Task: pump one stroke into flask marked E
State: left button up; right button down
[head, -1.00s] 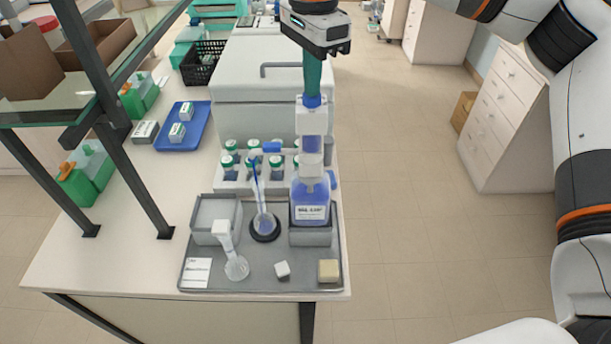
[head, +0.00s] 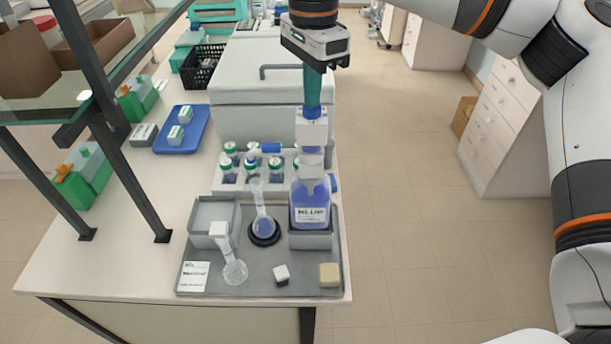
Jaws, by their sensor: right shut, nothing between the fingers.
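My right gripper (head: 312,106) points straight down with its teal fingers shut and empty. Its tips touch, or nearly touch, the top of the white pump head (head: 311,128) on the dispenser bottle (head: 311,205). The bottle holds blue liquid and stands in a grey holder. I cannot read an E on either flask. My left gripper is not in view.
The grey tray (head: 255,286) also bears a label card (head: 193,276), a white cube (head: 281,274), a cream block (head: 329,274) and an empty grey box (head: 212,215). A rack with several green-capped bottles (head: 229,162) stands behind. A shelf frame (head: 130,180) rises at left.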

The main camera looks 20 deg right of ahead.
jog(key=shift+s+f, duration=0.1)
dwell(0.5)
jog(key=shift+r+p, duration=1.5)
jog(key=shift+r, duration=0.6)
jog(key=shift+r, duration=0.1)
notch_tip(320, 180, up, 5)
jog(key=p, duration=0.3)
jog(key=shift+p, duration=0.35)
